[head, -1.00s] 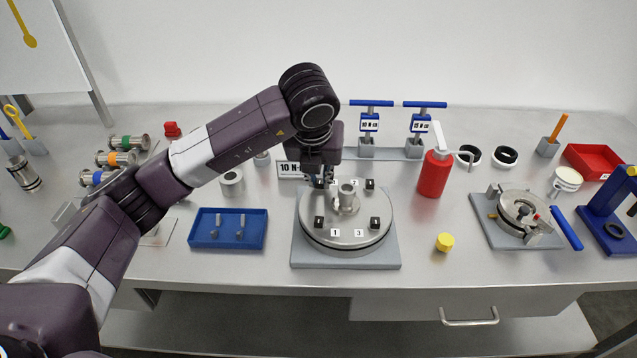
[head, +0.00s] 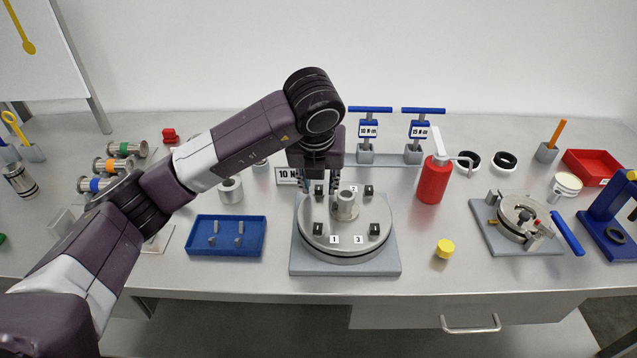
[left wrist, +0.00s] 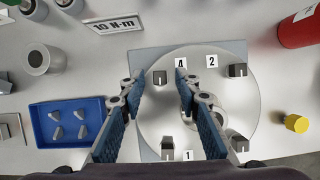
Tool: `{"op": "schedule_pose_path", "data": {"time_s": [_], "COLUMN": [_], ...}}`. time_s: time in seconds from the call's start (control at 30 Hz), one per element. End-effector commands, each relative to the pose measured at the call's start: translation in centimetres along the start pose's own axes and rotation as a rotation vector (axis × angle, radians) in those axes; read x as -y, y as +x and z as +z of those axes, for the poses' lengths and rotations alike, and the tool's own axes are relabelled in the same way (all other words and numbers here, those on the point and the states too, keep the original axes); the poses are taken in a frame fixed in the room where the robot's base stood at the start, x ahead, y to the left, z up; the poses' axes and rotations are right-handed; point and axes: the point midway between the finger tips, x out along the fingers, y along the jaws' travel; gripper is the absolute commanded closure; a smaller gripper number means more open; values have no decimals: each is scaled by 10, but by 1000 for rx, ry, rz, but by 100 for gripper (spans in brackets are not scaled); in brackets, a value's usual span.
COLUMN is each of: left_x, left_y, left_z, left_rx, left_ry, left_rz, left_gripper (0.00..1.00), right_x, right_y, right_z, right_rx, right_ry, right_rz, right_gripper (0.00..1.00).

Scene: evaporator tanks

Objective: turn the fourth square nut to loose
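A round grey plate (left wrist: 205,130) carries dark square nuts at its corners, with number labels beside them. The fourth square nut (left wrist: 160,77) sits beside label 4 (left wrist: 180,63), with a white mark on its face. My left gripper (left wrist: 158,78) is open, a finger on each side of this nut, with visible gaps. In the head view the left gripper (head: 321,188) points down at the plate's back left; its fingers partly hide the nut there. Other nuts are near label 2 (left wrist: 237,70), near label 1 (left wrist: 167,143) and at the lower right (left wrist: 238,142). My right gripper is not in view.
A hub (head: 346,204) rises from the plate's middle, close to the fingers. A "10 N·m" sign (head: 288,176) stands behind left. A blue tray (head: 228,248) lies left, and a red bottle (head: 434,181) and yellow cap (head: 445,248) lie right. Two blue-handled tools (head: 368,128) stand behind.

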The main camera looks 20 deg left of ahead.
Motion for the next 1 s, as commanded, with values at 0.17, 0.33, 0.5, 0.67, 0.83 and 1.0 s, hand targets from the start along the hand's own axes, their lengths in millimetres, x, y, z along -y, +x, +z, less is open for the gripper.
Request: {"op": "schedule_pose_path", "data": {"time_s": [0.17, 0.33, 0.5, 0.67, 0.83, 1.0], "left_x": [0, 1, 1, 0, 0, 0], "left_y": [-1, -20, -60, -89, -108, -118], "left_z": [0, 1, 2, 2, 1, 0], "left_rx": [0, 3, 6, 6, 3, 1], "left_ry": [1, 2, 2, 2, 1, 0], "left_rz": [0, -2, -3, 0, 0, 0], "left_gripper": [70, 70, 70, 70, 70, 70], "right_x": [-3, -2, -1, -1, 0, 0], "right_y": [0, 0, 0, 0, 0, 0], "right_z": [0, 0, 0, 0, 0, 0], "right_rx": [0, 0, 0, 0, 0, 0], "right_ry": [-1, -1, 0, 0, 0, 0], "right_rz": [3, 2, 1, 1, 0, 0], "right_gripper": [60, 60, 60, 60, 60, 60]}}
